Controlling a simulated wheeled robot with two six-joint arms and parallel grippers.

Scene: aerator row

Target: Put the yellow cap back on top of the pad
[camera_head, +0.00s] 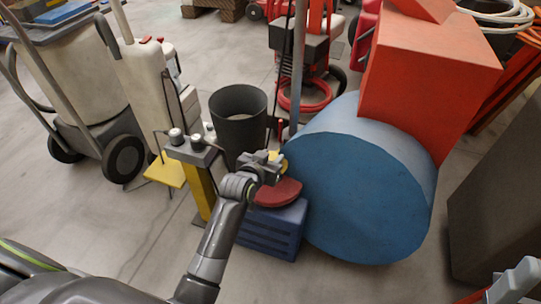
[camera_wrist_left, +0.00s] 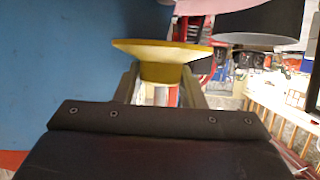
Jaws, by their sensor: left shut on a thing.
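My left gripper (camera_head: 262,170) is shut on the yellow cap (camera_head: 278,163), beside the blue drum. In the left wrist view the yellow cap (camera_wrist_left: 162,52) shows a wide rim and a narrower body between the fingers of my left gripper (camera_wrist_left: 160,88). A red rounded piece (camera_head: 280,192), which looks like the pad, sits on a blue slatted crate (camera_head: 272,232). The cap is above the red piece in the head view; the gripper hides part of the red piece, and I cannot tell whether they touch.
The large blue drum (camera_head: 355,190) stands close to the right, with a red box (camera_head: 430,75) behind it. A dark open bin (camera_head: 238,118) is behind the gripper. A yellow post with grey knobs (camera_head: 200,185) stands at left. Bare floor (camera_head: 140,235) lies front left.

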